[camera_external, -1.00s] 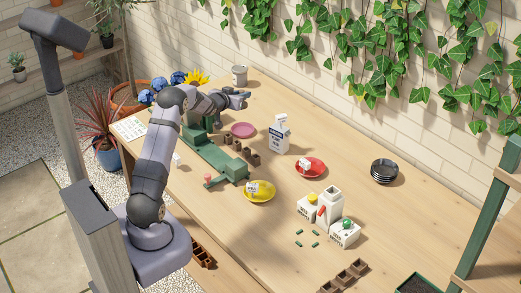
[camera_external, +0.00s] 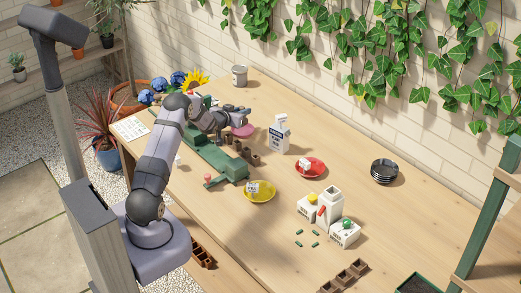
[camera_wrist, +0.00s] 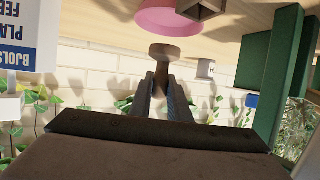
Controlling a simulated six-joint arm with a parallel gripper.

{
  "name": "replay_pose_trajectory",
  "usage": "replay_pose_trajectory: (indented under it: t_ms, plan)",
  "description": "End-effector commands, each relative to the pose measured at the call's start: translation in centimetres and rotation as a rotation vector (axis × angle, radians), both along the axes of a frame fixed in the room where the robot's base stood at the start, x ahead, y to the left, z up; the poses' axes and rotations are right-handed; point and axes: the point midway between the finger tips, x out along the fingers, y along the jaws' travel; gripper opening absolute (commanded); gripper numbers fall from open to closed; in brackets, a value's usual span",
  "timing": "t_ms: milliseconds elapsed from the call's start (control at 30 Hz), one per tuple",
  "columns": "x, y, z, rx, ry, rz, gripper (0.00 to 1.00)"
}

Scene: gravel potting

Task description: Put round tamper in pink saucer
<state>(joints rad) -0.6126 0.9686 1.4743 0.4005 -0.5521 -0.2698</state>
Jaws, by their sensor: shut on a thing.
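My gripper (camera_external: 240,114) hangs above the pink saucer (camera_external: 243,132) near the far left of the bench and partly covers it. In the wrist view, my gripper (camera_wrist: 161,85) is shut on the brown round tamper (camera_wrist: 165,51) by its narrow stem, with its round head pointing out beyond the fingertips. The pink saucer also shows at the top of the wrist view (camera_wrist: 160,22), just past the tamper's head. The tamper appears apart from the saucer. The saucer looks empty in what shows of it.
Small brown pots (camera_external: 247,155) stand just in front of the saucer. The yellow saucer (camera_external: 260,196) and red saucer (camera_external: 323,170) are farther right. A grey cup (camera_external: 239,76) stands behind.

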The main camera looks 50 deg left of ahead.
Motion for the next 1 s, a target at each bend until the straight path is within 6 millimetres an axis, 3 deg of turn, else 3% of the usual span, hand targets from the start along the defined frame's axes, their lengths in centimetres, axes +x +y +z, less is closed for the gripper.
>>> replay_pose_trajectory:
  t_ms: [300, 800, 833, 867, 900, 1000]
  plan:
    - [0.0, 0.0, -3.5, -0.002, 0.001, 0.0, 0.0]
    - [0.0, 0.0, -4.4, 0.0, 0.0, 0.0, 0.0]
    - [0.0, 0.0, -4.3, 0.0, 0.001, 0.0, 0.23]
    - [0.0, 0.0, -4.2, 0.0, 0.001, 0.0, 0.31]
    - [0.0, 0.0, -4.2, 0.0, 0.001, 0.0, 0.35]
    - [0.0, 0.0, -4.2, -0.001, 0.002, 0.0, 0.35]
